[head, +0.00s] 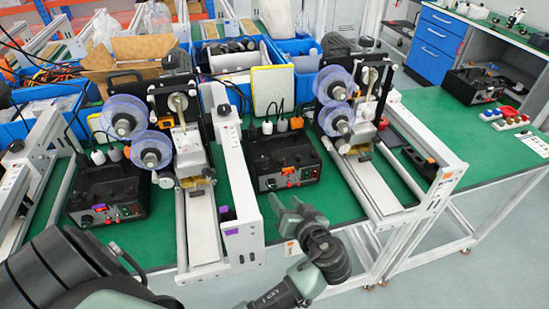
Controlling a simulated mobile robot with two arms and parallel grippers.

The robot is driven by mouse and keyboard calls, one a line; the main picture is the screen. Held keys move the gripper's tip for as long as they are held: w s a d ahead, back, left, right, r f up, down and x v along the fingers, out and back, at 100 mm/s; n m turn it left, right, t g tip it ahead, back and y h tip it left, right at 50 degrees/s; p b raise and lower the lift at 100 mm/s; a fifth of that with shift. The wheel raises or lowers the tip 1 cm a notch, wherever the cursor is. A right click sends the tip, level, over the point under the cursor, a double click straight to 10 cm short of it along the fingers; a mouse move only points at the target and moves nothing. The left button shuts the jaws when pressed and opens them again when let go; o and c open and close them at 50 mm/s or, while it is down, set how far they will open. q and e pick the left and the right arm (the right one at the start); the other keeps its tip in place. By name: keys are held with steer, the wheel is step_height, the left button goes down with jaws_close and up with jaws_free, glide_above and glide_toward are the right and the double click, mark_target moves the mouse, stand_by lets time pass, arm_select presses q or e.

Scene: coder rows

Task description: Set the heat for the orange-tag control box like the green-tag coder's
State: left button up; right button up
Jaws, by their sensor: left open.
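A black control box (283,160) with a red display and knobs on its front stands mid-table; an orange mark (305,173) shows on its front. A second black control box (105,192) with a red display stands at the left. A coder (352,100) with blue reels stands right of the middle box, with an orange tag (447,174) on its white frame. Another coder (160,125) stands left of it, with a purple tag (231,231) on its frame. I cannot make out a green tag or the display digits. My left gripper (285,205) is open and empty, in front of the middle box.
A third black box (473,86) sits at the right back, near red and green buttons (503,117). White coder frames (238,185) rise on either side of the middle box. Blue bins (305,55) and cardboard (142,52) fill the back.

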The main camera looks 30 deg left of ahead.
mark_target(273, 187)
arm_select(q)
steer(key=shift+a, duration=0.25)
steer(key=p+x, duration=0.1)
steer(key=x, duration=0.5)
steer(key=shift+w+a+f+p, duration=0.15)
steer(key=shift+a+f+p, duration=0.1)
steer(key=shift+a+p, duration=0.1)
jaws_close()
